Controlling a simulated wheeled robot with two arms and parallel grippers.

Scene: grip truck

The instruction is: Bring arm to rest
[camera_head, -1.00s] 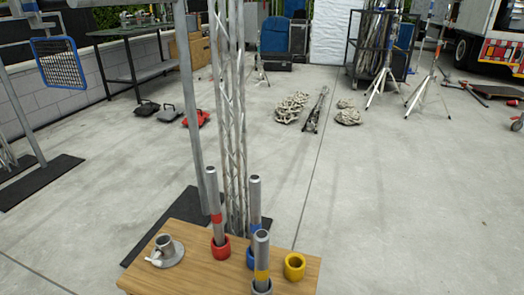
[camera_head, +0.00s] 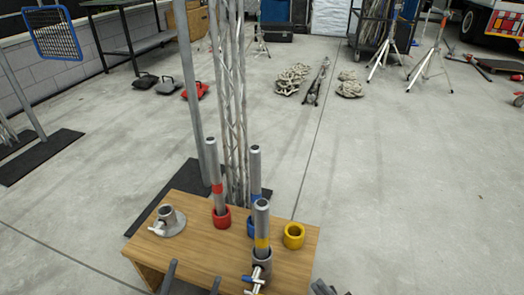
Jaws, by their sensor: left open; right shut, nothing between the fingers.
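My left gripper (camera_head: 192,278) shows at the bottom edge, its two dark fingers apart and empty over the front of the wooden table (camera_head: 205,262). My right gripper (camera_head: 324,288) is mostly cut off at the bottom edge, right of the table; its fingers are shut with nothing visible between them. A red-banded tube (camera_head: 216,182) stands in a red cup (camera_head: 221,217). A tube in the blue cup (camera_head: 251,229) stands behind a yellow-banded tube (camera_head: 262,222), which stands in a grey holder (camera_head: 262,265). The yellow cup (camera_head: 294,235) is empty.
A grey flanged socket (camera_head: 170,221) sits on the table's left. A truss tower (camera_head: 231,110) and upright pole (camera_head: 193,90) stand just behind the table. Sandbags (camera_head: 170,85), coiled cable piles (camera_head: 292,78) and tripods (camera_head: 385,40) stand farther back.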

